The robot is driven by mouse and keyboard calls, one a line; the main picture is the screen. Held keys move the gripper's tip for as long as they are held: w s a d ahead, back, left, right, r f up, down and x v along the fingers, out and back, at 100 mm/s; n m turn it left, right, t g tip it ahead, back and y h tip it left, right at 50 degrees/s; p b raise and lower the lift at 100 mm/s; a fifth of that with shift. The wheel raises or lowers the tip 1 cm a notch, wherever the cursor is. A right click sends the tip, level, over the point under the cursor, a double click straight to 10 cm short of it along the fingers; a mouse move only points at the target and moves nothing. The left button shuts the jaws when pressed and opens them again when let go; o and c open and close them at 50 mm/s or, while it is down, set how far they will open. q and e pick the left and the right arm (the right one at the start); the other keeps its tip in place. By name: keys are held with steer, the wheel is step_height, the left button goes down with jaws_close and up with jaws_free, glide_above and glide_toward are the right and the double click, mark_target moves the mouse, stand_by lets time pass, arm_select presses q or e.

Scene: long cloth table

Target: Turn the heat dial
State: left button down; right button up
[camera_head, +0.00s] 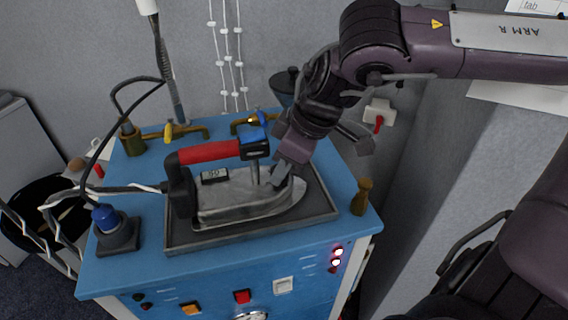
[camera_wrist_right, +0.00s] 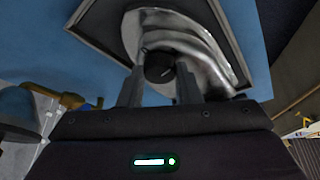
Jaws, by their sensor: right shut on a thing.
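A steam iron with a silver body (camera_head: 240,199) and a red-and-black handle (camera_head: 210,152) rests in a dark tray (camera_head: 255,230) on a blue table. Its silver body also shows in the wrist view (camera_wrist_right: 205,58). The black heat dial (camera_wrist_right: 159,67) is a round knob with a light mark, on top of the iron. My right gripper (camera_wrist_right: 160,80) has its two fingers on either side of the dial, shut on it. In the head view my right gripper (camera_head: 281,174) reaches down to the iron's front end and hides the dial. My left gripper is out of view.
Brass taps (camera_head: 172,131) stand at the table's back edge. A blue-capped device (camera_head: 106,222) is at the left and a small brass post (camera_head: 361,197) at the right. Cables (camera_head: 62,195) run to the iron's rear.

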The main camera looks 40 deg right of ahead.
stand_by(0.4)
steer(key=o, duration=1)
steer(key=v, duration=0.7)
steer(key=shift+s+r+b, duration=0.1)
steer(key=shift+r+b, duration=0.3)
